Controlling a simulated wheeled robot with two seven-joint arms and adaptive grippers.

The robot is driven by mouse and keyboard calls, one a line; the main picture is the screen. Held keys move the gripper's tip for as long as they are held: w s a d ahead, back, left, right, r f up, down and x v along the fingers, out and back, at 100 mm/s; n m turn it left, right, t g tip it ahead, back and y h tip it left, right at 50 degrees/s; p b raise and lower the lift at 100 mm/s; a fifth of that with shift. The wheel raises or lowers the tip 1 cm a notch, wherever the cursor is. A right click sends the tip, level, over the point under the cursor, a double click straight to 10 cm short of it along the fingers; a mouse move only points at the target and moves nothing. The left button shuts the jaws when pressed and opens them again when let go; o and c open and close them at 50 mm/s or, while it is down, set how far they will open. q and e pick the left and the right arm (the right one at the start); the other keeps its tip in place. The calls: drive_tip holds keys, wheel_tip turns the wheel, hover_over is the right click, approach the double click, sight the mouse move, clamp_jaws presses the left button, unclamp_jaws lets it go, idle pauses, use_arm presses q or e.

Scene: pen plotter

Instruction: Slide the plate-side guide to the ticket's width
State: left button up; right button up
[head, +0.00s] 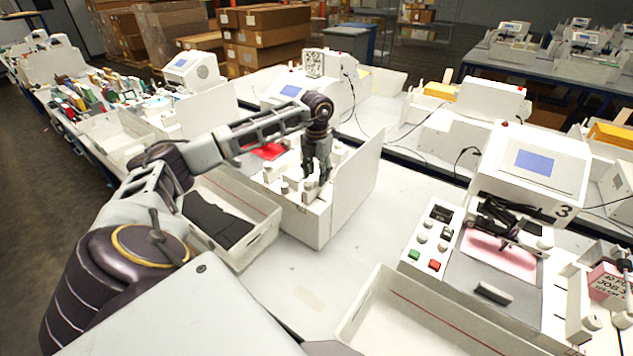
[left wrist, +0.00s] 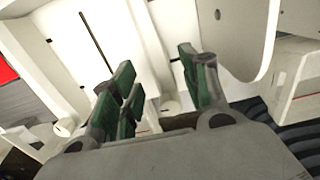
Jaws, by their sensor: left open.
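My left gripper (head: 317,168) points down over the white feeder unit (head: 310,222) left of the plotter. Its green-padded fingers (left wrist: 158,92) are apart in the left wrist view, with white surface showing between them. Small white blocks and knobs (head: 284,188) stand on the feeder around the fingertips; I cannot tell which one is the plate-side guide, or whether a finger touches it. A dark slot (left wrist: 97,42) runs along the white surface in the left wrist view. A red sheet (head: 268,151) lies behind the arm; I cannot tell if it is the ticket. My right gripper is not seen.
A tall white panel (head: 357,188) stands right of the gripper. A white bin with dark sheets (head: 262,237) is at its left. The plotter (head: 530,170) marked 3, with a pink plate (head: 512,262), stands at right. Bare table (head: 345,262) lies between.

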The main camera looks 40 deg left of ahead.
sight(316, 181)
use_arm(q)
drive_tip(key=shift+r, duration=3.3)
